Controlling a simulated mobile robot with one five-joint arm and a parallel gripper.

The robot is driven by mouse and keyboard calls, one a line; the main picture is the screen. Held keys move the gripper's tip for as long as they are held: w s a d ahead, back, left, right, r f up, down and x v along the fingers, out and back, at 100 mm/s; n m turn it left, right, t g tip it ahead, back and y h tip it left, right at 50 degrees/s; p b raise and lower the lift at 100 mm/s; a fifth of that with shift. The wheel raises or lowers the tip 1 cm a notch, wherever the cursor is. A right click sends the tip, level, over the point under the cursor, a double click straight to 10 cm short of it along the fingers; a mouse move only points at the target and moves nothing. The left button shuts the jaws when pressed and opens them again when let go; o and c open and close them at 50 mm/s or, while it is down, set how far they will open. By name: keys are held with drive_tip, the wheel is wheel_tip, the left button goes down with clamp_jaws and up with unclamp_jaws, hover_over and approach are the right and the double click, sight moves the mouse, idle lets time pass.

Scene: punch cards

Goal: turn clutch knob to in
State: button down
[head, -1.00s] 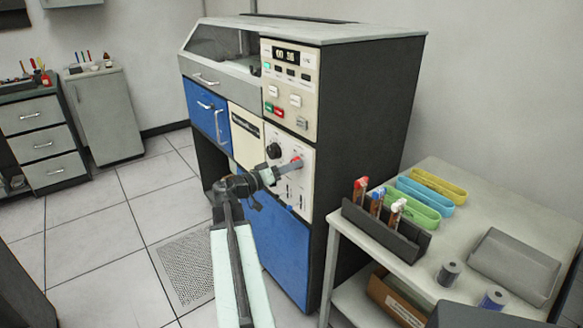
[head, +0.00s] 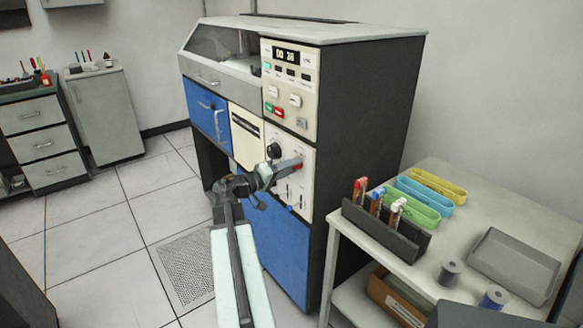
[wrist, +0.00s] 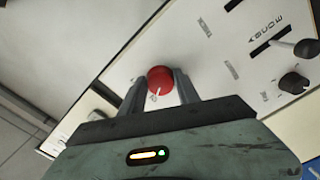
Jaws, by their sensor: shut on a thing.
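The red clutch knob (wrist: 160,80) sits on the cream control panel (wrist: 190,50) of the machine, with a white pointer line on its face. My gripper (wrist: 160,92) has one finger on each side of the knob and is shut on it. The lettering around the knob is too small and blurred to read.
A black knob (head: 274,150) is above left of my gripper on the same panel. In the wrist view a lever (wrist: 306,48) and a dark knob (wrist: 293,83) are at the right. A table (head: 445,245) with coloured trays stands right of the machine.

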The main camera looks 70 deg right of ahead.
drive_tip(key=c, duration=0.9)
unclamp_jaws()
drive_tip(key=v, duration=0.8)
